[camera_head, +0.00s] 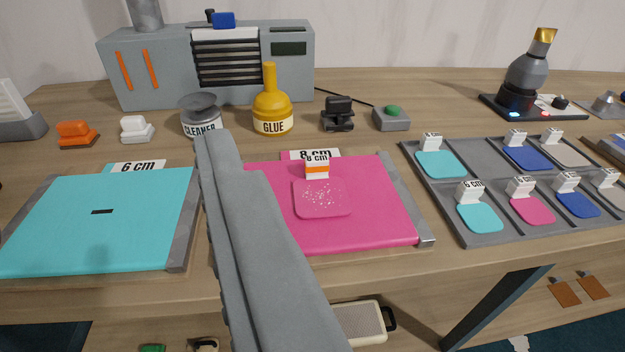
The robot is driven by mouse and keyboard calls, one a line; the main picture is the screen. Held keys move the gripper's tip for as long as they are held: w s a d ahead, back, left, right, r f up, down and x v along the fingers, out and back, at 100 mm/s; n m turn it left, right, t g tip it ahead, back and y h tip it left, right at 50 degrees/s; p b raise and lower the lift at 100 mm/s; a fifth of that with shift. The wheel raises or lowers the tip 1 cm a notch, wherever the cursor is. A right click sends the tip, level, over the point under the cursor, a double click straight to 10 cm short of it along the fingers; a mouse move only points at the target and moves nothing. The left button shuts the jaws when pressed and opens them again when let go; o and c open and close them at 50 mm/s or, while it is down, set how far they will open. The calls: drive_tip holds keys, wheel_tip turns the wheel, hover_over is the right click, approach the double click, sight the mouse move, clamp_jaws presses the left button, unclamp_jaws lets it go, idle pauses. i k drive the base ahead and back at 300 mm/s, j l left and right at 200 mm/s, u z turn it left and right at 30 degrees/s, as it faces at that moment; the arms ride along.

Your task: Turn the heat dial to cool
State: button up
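A small black knob (560,103), which looks like the heat dial, sits on a black base (500,108) at the back right of the bench. A whitish patch lies beside it; its markings and the knob's pointer are too small to read. A grey bottle-shaped device with a gold tip (527,80) stands on the same base. Small blue and red lights glow at the base's front. My gripper's fingers cannot be made out in the view.
A long grey ribbed strip (260,240) crosses the front middle, between a cyan sheet (100,225) and a pink sheet (370,215). A grey patch tray (455,215) lies before the base. Glue bottle (271,100), cleaner can (201,118) and grey machine (165,65) stand behind.

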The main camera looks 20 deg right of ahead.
sight(560, 103)
drive_tip(key=z, duration=1.7)
